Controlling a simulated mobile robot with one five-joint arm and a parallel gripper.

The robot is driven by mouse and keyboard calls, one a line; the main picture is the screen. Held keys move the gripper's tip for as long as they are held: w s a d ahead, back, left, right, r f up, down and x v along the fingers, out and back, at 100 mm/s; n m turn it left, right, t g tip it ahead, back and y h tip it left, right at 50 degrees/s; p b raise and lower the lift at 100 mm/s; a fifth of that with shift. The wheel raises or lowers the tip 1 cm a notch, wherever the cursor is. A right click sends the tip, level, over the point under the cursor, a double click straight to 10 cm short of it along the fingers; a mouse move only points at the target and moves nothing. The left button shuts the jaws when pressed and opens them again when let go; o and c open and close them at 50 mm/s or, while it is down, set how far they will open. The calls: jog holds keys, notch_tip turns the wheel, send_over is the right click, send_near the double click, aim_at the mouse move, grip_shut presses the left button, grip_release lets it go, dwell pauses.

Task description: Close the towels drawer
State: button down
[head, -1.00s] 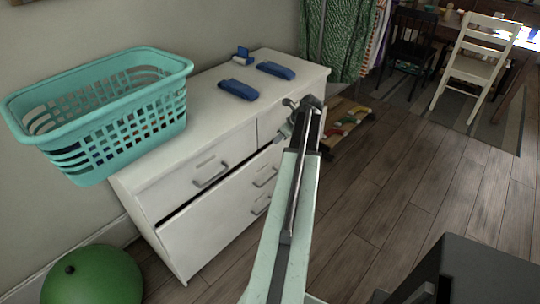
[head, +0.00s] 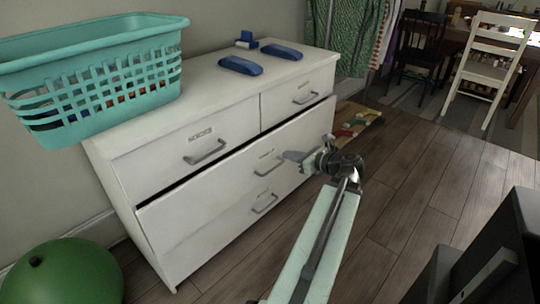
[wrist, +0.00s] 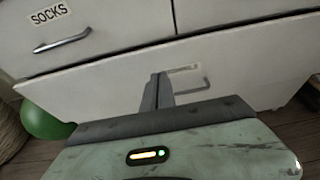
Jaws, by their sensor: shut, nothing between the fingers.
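The white dresser (head: 125,170) stands against the wall. Its wide drawer (head: 215,195), below the two small top drawers, sticks out, with a dark gap along its top edge. Its label is too small to read, so I cannot confirm that it says towels. The drawer front also shows in the wrist view (wrist: 100,92), with a handle (wrist: 204,82). My gripper (head: 290,157) is shut and empty, in front of the drawer's right part. In the wrist view the fingers (wrist: 158,84) point at the drawer front just left of the handle; I cannot tell whether they touch it.
The top left drawer, labelled SOCKS (wrist: 48,14), and the top right drawer (head: 300,95) look shut. A teal basket (head: 95,85) and blue objects (head: 241,65) sit on top. A green ball (head: 62,275) lies at lower left.

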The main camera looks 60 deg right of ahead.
aim_at(257, 146)
jog(key=b+x, duration=0.1)
jog(key=x, duration=0.7)
jog(key=b+x, duration=0.1)
jog(key=x, duration=0.3)
jog(key=shift+w+d+r+b, duration=0.1)
jog(key=shift+w+r+b, duration=0.25)
jog(key=shift+w+d, duration=0.1)
jog(key=shift+w, duration=0.4)
